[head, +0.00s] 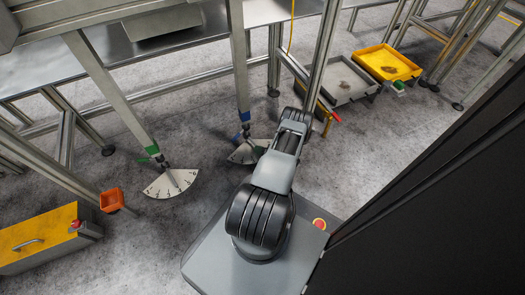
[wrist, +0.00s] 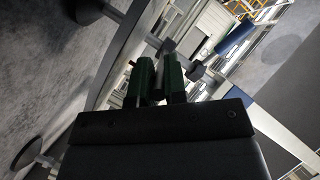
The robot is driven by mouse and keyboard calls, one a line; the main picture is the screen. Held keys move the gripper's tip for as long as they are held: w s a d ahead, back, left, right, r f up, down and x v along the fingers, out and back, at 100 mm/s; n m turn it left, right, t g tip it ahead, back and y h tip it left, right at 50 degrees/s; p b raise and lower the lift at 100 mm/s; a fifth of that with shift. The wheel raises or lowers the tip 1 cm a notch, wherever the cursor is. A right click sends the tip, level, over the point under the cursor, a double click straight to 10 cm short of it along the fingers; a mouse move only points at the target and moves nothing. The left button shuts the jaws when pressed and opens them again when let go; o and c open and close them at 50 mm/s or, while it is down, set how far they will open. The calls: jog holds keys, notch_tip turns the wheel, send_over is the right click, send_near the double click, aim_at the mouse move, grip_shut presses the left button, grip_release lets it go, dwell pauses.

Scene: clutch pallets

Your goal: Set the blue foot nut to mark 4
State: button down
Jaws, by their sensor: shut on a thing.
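The blue foot nut (head: 246,130) sits low on the middle leg in the head view, just above a white fan-shaped scale plate (head: 244,154). My arm covers part of that plate, so its marks cannot be read. My arm reaches down beside this leg and hides the gripper in the head view. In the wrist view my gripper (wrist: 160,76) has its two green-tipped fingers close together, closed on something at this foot. The gripped part itself is mostly hidden between the fingers. A blue cylinder (wrist: 236,38) shows just beyond them.
A second leg has a green nut (head: 152,150) above its own scale plate (head: 171,183). A grey tray (head: 345,83) and a yellow tray (head: 386,63) stand at the back right. A dark panel blocks the right.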

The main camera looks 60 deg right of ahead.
jog(key=shift+w+d+r, duration=0.1)
jog(key=shift+w+d, duration=0.05)
jog(key=shift+w, duration=0.05)
jog(key=c, duration=1.4)
grip_release()
jog(key=shift+c, duration=0.2)
jog(key=shift+s, duration=0.1)
jog(key=p+v, duration=0.4)
jog(key=v, duration=0.9)
jog(key=shift+s, duration=0.35)
jog(key=shift+r, duration=0.15)
